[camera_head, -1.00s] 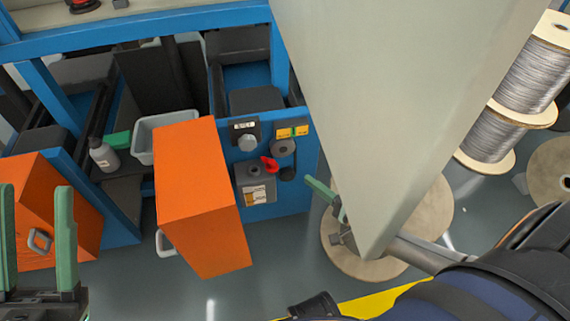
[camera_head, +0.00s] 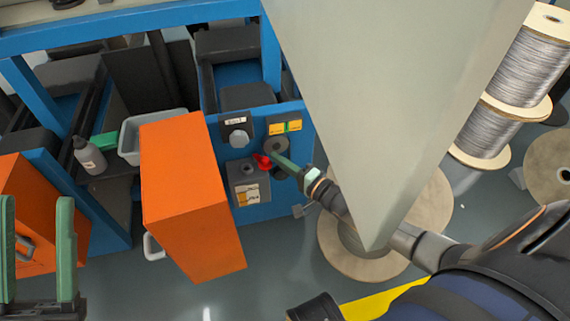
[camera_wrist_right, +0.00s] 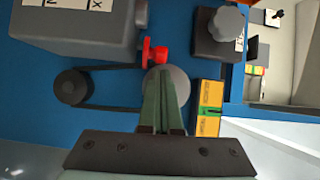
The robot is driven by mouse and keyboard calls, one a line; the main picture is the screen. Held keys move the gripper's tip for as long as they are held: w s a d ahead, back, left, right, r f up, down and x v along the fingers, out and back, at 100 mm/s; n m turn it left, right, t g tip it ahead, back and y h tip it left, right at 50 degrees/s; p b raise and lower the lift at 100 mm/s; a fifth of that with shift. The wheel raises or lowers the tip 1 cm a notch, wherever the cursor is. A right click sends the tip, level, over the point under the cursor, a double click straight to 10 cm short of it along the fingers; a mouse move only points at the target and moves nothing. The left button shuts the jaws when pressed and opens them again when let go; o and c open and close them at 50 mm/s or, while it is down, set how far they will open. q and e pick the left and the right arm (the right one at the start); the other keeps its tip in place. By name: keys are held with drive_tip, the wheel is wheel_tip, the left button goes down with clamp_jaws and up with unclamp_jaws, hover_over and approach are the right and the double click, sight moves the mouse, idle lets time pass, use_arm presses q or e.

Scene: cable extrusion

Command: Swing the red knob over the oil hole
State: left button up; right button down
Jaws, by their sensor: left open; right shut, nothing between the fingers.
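The red knob (camera_head: 262,161) sits on a grey box (camera_head: 249,184) on the blue machine panel. In the right wrist view the red knob (camera_wrist_right: 153,54) stands out from the side of the grey box (camera_wrist_right: 85,30). My right gripper (camera_head: 272,156) is shut and empty, its green fingertips close beside the knob. In the right wrist view its fingers (camera_wrist_right: 163,88) lie in front of a round grey disc, just below the knob; I cannot tell whether they touch it. I cannot make out the oil hole. My left gripper (camera_head: 38,203) is open and empty at the lower left.
An open orange door (camera_head: 190,195) stands left of the grey box. A grey knob (camera_head: 238,136) and yellow labels (camera_head: 285,127) are above it. A belt pulley (camera_wrist_right: 72,87) shows in the wrist view. Wire spools (camera_head: 500,110) stand at the right.

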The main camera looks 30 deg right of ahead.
use_arm(q)
drive_tip(key=shift+r, duration=0.25)
drive_tip(key=shift+s+a+r+p, duration=0.1)
drive_tip(key=shift+r+p, duration=0.15)
drive_tip(key=shift+p, duration=0.15)
use_arm(e)
drive_tip(key=shift+a+r+h, duration=0.1)
drive_tip(key=shift+a+h, duration=0.05)
drive_tip(key=shift+h, duration=0.15)
use_arm(q)
drive_tip(key=shift+a+r+p, duration=0.25)
drive_tip(key=shift+r+p, duration=0.3)
drive_tip(key=shift+p, duration=0.05)
use_arm(e)
drive_tip(key=shift+s+a+m+h, duration=0.2)
drive_tip(key=shift+a+m+h, duration=0.05)
drive_tip(key=shift+m+h, duration=0.5)
